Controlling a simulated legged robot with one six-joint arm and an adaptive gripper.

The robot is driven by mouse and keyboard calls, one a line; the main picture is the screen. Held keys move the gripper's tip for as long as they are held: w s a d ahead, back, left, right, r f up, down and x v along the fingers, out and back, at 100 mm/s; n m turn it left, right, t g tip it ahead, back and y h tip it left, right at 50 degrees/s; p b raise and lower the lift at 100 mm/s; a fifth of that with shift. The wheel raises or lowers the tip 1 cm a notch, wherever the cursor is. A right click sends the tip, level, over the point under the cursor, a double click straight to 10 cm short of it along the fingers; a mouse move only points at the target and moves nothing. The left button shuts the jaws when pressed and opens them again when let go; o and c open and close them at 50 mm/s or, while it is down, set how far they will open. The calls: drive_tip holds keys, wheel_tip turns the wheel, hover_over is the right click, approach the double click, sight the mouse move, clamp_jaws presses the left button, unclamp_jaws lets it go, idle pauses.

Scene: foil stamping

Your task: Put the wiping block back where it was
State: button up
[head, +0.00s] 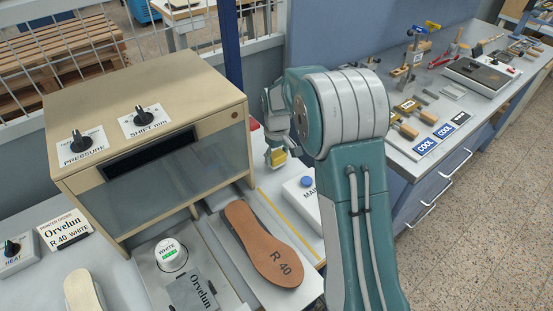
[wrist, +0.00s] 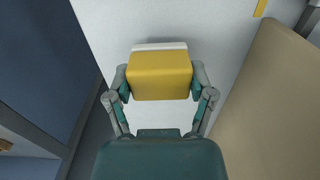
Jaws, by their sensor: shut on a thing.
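The wiping block is yellow with a pale strip along one edge. It shows large in the wrist view (wrist: 160,75) and small in the head view (head: 278,158). My gripper (wrist: 160,84) is shut on it, with a finger on each side. In the head view my gripper (head: 276,150) is right of the beige machine, over the light bench top (head: 262,181). I cannot tell whether the block touches the bench.
The beige machine (head: 150,80) stands close on the left. A brown insole (head: 262,245) marked R 40 lies in front, and a white box with a blue button (head: 306,182) is near my arm. A second bench (head: 400,140) on the right holds several tools.

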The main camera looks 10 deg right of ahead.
drive_tip(key=shift+d+f, duration=0.2)
drive_tip(key=shift+f, duration=0.45)
drive_tip(key=shift+f, duration=0.15)
drive_tip(key=o, duration=1)
drive_tip(key=shift+a, duration=0.1)
drive_tip(key=shift+o, duration=0.2)
